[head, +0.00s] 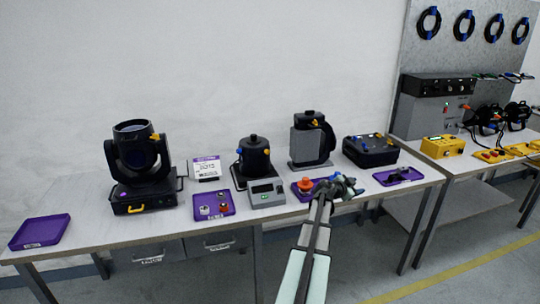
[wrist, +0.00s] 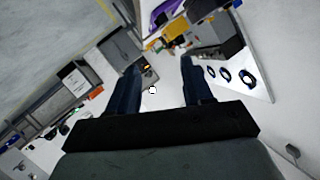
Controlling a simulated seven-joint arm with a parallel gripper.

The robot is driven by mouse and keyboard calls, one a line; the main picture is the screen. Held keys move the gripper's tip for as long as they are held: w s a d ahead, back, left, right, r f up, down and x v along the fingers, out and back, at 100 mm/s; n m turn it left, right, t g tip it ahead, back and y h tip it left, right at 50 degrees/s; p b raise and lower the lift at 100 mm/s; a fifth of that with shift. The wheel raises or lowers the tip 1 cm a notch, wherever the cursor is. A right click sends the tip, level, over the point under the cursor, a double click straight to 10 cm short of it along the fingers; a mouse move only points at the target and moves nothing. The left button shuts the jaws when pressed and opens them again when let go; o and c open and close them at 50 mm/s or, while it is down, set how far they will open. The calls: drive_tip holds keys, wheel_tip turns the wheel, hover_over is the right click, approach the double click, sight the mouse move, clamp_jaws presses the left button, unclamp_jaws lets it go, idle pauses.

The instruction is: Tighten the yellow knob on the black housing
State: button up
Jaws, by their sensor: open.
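A black housing (head: 312,120) stands upright on a grey block at the back of the table in the head view. No housing is clear there.
An orange-red knob (head: 305,184) sits on a purple tray close to my gripper. A black control box (head: 371,150) stands at the right. A black stage light (head: 140,165) and an empty purple tray (head: 40,231) are at the left.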

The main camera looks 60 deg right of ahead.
sight(268, 153)
drive_tip(key=w+d+r+n+t+h, duration=0.4)
drive_tip(key=w+d+n+t, duration=0.3)
drive_tip(key=n, duration=0.8)
drive_tip(key=w+a+n+t+y, duration=0.2)
drive_tip(key=w+n+t, duration=0.2)
drive_tip(key=n, duration=0.5)
drive_tip(key=w+a+r+n+t+y, duration=0.1)
drive_tip(key=w+n+t, duration=0.3)
drive_tip(key=n, duration=0.6)
drive_tip(key=w+a+n+t+y, duration=0.2)
drive_tip(key=w+a+n+t, duration=0.1)
drive_tip(key=w+n, duration=0.4)
drive_tip(key=shift+w+r+n+t+y, duration=0.15)
drive_tip(key=shift+n+t, duration=0.25)
drive_tip(key=shift+n, duration=0.2)
drive_tip(key=shift+w+n+t+y, duration=0.15)
drive_tip(key=shift+n+t, duration=0.25)
drive_tip(key=shift+n, duration=0.2)
drive_tip(key=w+a+n+t+y, duration=0.35)
drive_tip(key=a+n+y, duration=0.25)
drive_tip(key=n, duration=1.3)
drive_tip(key=x, duration=1.3)
drive_tip(key=shift+w+d, duration=0.2)
drive_tip(key=shift+w, duration=0.15)
drive_tip(key=shift+c, duration=0.3)
clamp_jaws()
